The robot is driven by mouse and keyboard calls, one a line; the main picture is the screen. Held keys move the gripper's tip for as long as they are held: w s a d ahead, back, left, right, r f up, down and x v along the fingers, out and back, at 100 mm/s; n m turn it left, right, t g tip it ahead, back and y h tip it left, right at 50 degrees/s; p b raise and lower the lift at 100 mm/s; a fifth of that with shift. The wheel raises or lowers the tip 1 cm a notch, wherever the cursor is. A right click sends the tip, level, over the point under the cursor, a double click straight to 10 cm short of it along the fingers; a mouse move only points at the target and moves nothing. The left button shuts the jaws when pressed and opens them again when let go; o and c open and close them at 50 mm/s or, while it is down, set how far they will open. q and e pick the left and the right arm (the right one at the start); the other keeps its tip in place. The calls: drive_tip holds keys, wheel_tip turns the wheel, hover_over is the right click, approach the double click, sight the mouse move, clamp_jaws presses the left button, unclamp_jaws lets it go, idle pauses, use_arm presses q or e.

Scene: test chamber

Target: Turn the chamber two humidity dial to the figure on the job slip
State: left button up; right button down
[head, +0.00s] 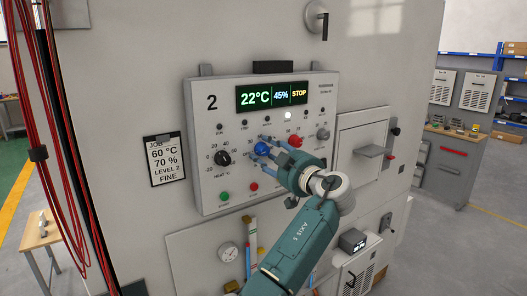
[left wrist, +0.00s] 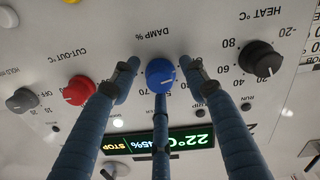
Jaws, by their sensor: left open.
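The panel marked 2 (head: 212,180) carries the blue humidity dial (head: 261,149), labelled DAMP % in the left wrist view (left wrist: 160,72). The display (head: 272,96) reads 22°C, 45% and STOP. The job slip (head: 165,160), left of the panel, reads 60 °C, 70 %, LEVEL 2, FINE. My left gripper (head: 267,152) is open at the blue dial, its three fingers spread around it. In the left wrist view the fingers (left wrist: 158,80) flank the dial, with gaps at the sides; contact by the lower finger is unclear. My right gripper is not in view.
The black heat dial (head: 222,158) and red cut-out dial (head: 295,141) sit either side of the blue one. A grey dial (head: 323,134) is farther right. Green (head: 224,196) and red (head: 254,187) buttons are below. Red cables (head: 45,130) hang at left.

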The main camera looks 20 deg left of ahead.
use_arm(q)
drive_tip(key=shift+s+d+r, duration=0.1)
drive_tip(key=shift+d, duration=0.1)
drive_tip(key=shift+c, duration=0.8)
clamp_jaws()
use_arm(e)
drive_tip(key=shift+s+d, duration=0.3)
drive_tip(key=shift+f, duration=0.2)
